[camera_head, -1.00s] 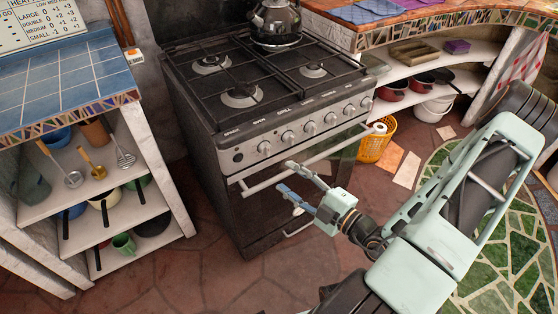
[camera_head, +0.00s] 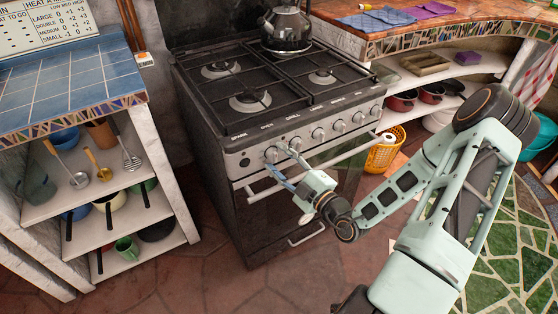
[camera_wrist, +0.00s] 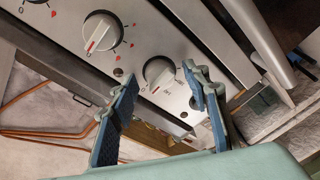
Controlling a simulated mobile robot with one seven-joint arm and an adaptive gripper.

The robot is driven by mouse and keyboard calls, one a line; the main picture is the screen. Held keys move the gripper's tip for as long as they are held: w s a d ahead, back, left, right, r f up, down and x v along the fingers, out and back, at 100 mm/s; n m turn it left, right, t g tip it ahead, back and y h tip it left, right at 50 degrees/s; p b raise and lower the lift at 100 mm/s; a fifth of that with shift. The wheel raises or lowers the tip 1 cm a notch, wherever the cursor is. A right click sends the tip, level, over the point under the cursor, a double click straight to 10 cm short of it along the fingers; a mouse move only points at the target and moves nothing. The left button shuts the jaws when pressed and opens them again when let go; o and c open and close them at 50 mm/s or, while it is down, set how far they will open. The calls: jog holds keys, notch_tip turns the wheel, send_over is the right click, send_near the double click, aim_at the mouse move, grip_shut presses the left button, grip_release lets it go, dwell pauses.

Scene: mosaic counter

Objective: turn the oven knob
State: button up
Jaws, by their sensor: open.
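The oven knob (camera_head: 271,155) is the leftmost silver knob on the stove's front panel, below the "OVEN" label in the head view. In the wrist view the end knob (camera_wrist: 158,71), with a pale and red pointer, shows between my fingertips. My gripper (camera_head: 276,158) is open in front of the panel, its blue fingers towards this knob. In the wrist view my gripper (camera_wrist: 160,78) has one finger on each side of it in the picture. I cannot tell whether either finger touches the knob.
A neighbouring knob (camera_wrist: 101,33) sits close by in the row. The oven door handle (camera_head: 258,193) runs below the panel, near my gripper. A kettle (camera_head: 287,28) stands on the hob. Shelves with pots (camera_head: 112,203) stand left, and a yellow basket (camera_head: 384,155) is on the right.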

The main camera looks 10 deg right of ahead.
jog(key=shift+c, duration=0.6)
jog(key=c, duration=1)
jog(key=shift+c, duration=0.2)
